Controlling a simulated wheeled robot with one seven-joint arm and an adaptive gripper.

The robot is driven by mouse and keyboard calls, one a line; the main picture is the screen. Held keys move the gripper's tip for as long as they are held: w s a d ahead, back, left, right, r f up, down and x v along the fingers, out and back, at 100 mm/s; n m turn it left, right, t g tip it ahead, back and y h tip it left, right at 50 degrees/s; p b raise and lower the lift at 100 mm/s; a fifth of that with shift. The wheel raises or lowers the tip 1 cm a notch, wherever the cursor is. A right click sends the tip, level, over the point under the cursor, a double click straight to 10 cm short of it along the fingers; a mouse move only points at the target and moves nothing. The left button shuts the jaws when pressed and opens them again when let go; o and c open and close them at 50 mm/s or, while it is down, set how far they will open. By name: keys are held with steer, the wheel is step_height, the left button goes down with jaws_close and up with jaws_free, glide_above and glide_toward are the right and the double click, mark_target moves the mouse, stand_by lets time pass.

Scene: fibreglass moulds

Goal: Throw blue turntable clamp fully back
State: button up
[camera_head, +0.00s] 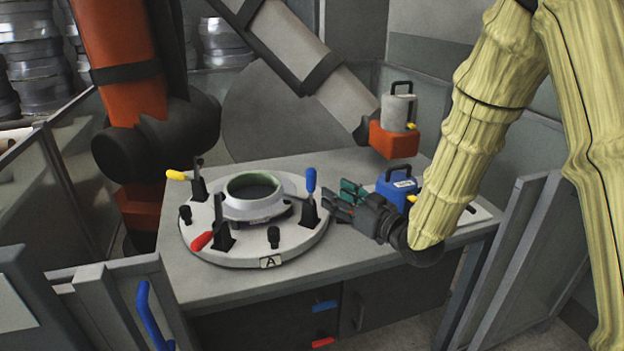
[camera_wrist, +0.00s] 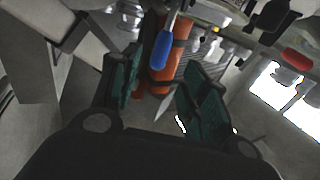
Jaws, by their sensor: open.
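The white round turntable (camera_head: 300,246) marked A sits on the grey table with a pale green-rimmed ring on it. The blue turntable clamp's handle (camera_head: 311,180) stands nearly upright at the turntable's right side, above a black clamp body. My gripper (camera_head: 341,204) is just right of this clamp, with green-padded fingers open and empty. In the wrist view the blue handle (camera_wrist: 163,50) appears beyond and between the fingertips, apparently not touching them. The clamp's lower part is hard to make out there.
Yellow (camera_head: 178,175) and red (camera_head: 201,241) clamp handles stick out at the turntable's left. A blue box with a handle (camera_head: 397,187) stands behind my gripper. Grey fence panels flank the table (camera_head: 190,290).

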mark_target(314, 182)
steer(key=p+x, duration=0.1)
steer(key=x, duration=0.9)
steer(key=shift+f, duration=0.1)
jaws_close()
